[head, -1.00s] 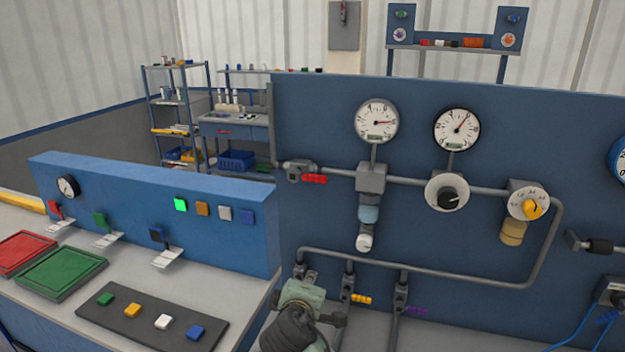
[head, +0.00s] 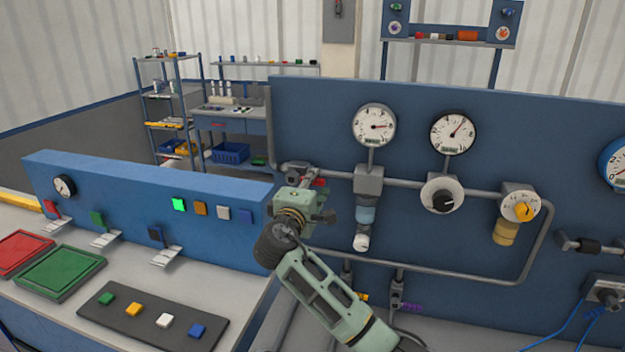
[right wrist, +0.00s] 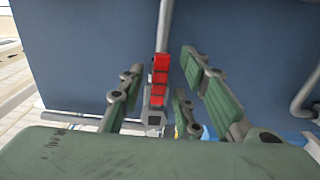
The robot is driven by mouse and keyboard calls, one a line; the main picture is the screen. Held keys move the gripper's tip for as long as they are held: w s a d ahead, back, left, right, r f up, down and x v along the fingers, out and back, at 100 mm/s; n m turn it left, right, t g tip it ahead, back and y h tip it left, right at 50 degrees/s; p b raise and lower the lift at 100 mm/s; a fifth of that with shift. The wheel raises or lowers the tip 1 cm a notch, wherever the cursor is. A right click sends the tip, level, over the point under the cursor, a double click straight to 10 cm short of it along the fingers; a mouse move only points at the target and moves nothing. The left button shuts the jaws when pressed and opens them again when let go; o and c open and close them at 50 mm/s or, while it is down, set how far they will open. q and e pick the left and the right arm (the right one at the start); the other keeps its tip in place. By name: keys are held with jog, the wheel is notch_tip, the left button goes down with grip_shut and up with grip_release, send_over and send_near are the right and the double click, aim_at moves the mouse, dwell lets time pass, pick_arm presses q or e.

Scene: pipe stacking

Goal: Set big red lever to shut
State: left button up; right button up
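The big red lever (head: 321,182) is on a grey valve at the left end of the upper pipe on the blue panel. In the head view my right gripper (head: 300,190) is in front of it and hides most of it. In the right wrist view the red lever (right wrist: 160,76) lies in line with the pipe, between the spread fingers of my right gripper (right wrist: 162,72). The gripper is open, with gaps visible on both sides of the lever. My left gripper is out of view.
The upper pipe (head: 405,184) carries two gauges, a black knob (head: 443,200) and a yellow knob (head: 523,211) to the right. A blue console (head: 130,205) with small levers and buttons stands at the left. A lower pipe (head: 440,270) runs below.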

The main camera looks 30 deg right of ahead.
jog(key=shift+c, duration=0.6)
grip_shut()
jog(key=shift+f, duration=0.1)
